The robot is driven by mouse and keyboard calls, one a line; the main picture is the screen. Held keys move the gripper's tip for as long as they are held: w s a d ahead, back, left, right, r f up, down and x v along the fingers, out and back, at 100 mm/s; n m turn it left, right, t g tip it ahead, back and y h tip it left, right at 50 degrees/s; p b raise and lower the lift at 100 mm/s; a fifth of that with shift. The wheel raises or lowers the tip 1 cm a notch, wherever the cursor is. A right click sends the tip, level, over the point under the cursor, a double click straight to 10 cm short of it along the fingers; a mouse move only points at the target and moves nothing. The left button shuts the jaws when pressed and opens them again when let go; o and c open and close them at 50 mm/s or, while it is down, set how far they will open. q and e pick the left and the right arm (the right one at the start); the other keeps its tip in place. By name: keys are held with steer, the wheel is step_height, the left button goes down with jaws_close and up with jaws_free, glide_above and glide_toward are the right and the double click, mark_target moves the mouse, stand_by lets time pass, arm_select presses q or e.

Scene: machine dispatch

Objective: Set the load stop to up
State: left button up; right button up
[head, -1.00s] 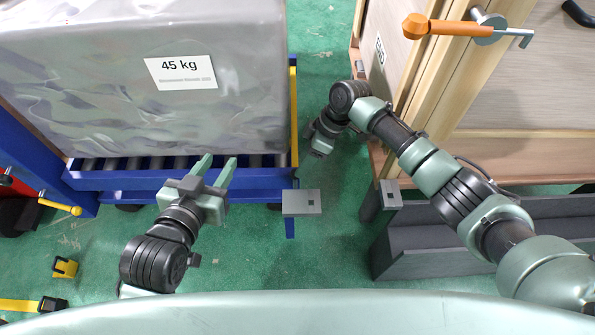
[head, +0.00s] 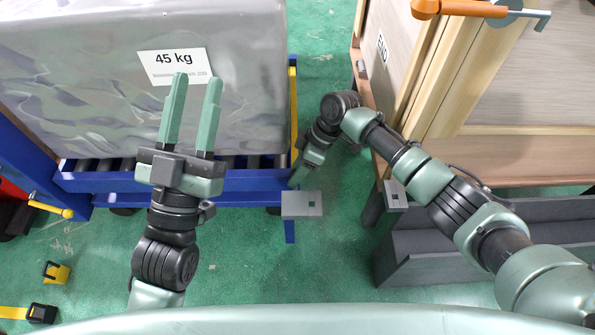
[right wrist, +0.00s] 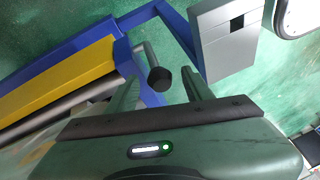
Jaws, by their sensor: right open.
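A short grey lever with a black knob (right wrist: 160,79) stands at the end of the blue frame in the right wrist view. It may be the load stop, but I cannot tell for sure. My right gripper (right wrist: 160,76) is open, with its fingers on either side of the knob; contact is not clear. In the head view my right gripper (head: 294,182) is at the right front corner of the blue roller stand (head: 240,186), where the lever is hidden. My left gripper (head: 196,82) is open and empty, in front of the grey load (head: 100,95) labelled 45 kg.
A yellow bar (right wrist: 75,80) runs along the blue frame. A grey plate (head: 302,204) is just in front of the stand's corner. A wooden cabinet (head: 500,95) with an orange handle (head: 458,8) is at right. A dark grey trough (head: 430,250) lies below it.

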stand_by(0.3)
jaws_close()
stand_by(1.3)
